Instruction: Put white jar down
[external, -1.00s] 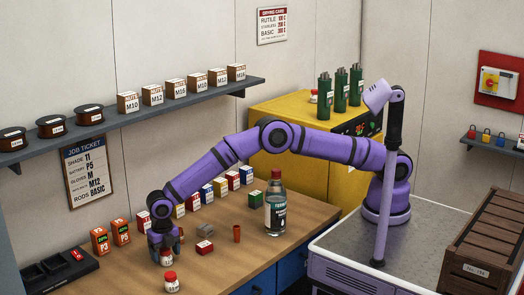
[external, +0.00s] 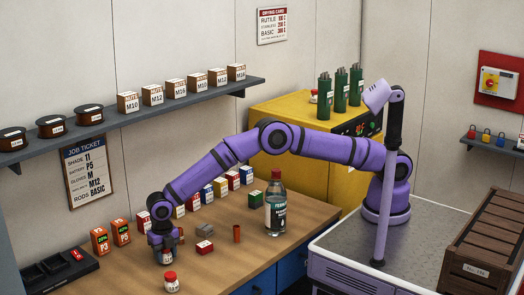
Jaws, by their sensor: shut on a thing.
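A small white jar (external: 167,259) is under my gripper (external: 165,249) at the front left of the wooden bench (external: 259,248). My gripper points down and is shut on this jar; its fingers hide the lid and upper part. The jar's bottom is at or very close to the bench top; I cannot tell whether it touches. A second white jar with a red lid (external: 171,283) stands apart, nearer the front edge.
Orange boxes (external: 110,238) and a black tray (external: 62,268) are to the left. A grey block (external: 205,230), red box (external: 205,247), brown cylinder (external: 237,233) and clear bottle (external: 276,205) are to the right. Several coloured boxes (external: 207,193) line the back.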

